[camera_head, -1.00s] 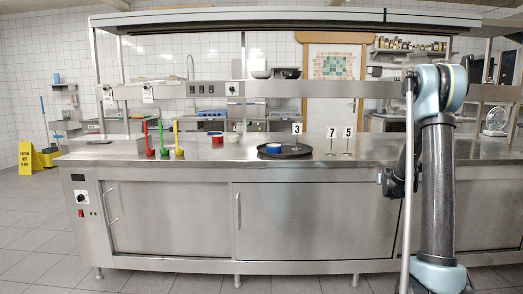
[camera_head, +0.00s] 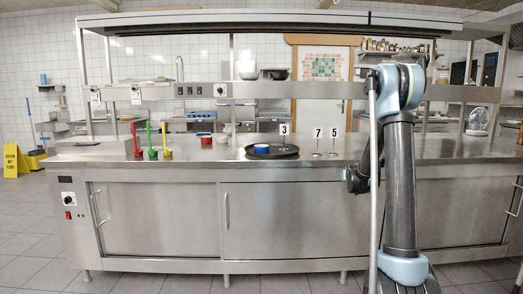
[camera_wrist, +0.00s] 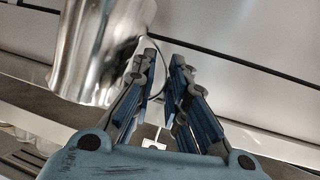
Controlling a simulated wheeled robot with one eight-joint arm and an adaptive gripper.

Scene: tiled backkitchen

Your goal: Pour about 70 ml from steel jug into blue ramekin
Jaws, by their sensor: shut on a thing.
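The steel jug (camera_wrist: 95,50) fills the upper left of the wrist view, shiny and tilted in that picture. My gripper (camera_wrist: 165,62) is shut on its thin handle, with the jug body to the left of the fingers. The jug's mouth and contents are out of view. The blue ramekin (camera_head: 261,149) stands on a round dark tray (camera_head: 288,154) on the steel counter. In the head view my arm is at the right, and the jug does not show there.
Number markers 3 (camera_head: 284,129), 7 (camera_head: 318,133) and 5 (camera_head: 334,132) stand by or right of the tray. Red, green and yellow handled items (camera_head: 151,143) and small bowls (camera_head: 206,138) stand left on the counter (camera_head: 220,163). An overhead shelf (camera_head: 270,90) spans above it.

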